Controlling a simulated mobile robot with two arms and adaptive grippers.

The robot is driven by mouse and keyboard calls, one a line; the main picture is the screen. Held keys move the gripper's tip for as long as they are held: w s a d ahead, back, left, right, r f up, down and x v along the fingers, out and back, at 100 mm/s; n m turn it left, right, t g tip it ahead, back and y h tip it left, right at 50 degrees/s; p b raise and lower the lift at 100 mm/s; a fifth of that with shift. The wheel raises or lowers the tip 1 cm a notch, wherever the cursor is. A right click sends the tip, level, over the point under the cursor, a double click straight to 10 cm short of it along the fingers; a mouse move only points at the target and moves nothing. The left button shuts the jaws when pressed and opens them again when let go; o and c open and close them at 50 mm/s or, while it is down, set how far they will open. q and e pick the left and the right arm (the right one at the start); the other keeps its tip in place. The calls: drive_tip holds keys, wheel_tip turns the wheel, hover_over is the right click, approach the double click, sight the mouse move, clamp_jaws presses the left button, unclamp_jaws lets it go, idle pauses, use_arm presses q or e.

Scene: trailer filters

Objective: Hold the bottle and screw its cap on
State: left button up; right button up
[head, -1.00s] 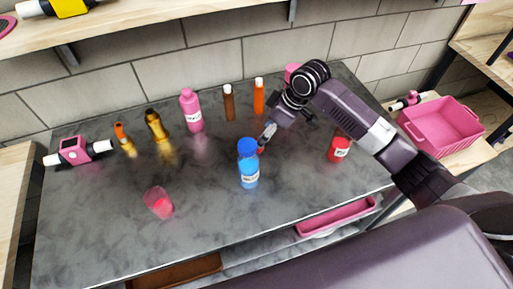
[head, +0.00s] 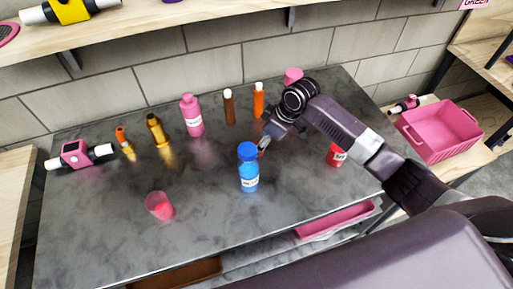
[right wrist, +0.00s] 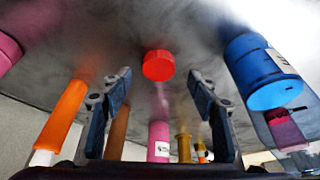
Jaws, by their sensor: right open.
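A red bottle with a white label (head: 335,155) stands at the right of the table in the head view, partly behind my right arm. A round red cap (right wrist: 158,65) is on the table in the right wrist view, centred between the fingers and apart from both. My right gripper (head: 264,145) is open, low over the table behind the blue bottle; its two fingers (right wrist: 158,98) show spread and empty in the wrist view. A blue bottle with a blue top (head: 249,178) stands upright just in front of it. My left gripper is not in view.
A pink bottle (head: 192,117), a brown bottle (head: 229,108) and an orange bottle (head: 258,101) stand near the wall. Gold (head: 156,130) and small orange (head: 124,141) bottles stand further left. A pink cup (head: 159,206) is at the front left. The table's front middle is clear.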

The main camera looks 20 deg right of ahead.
drive_tip(key=shift+x, duration=1.95)
drive_tip(key=shift+d, duration=0.1)
drive_tip(key=c, duration=0.8)
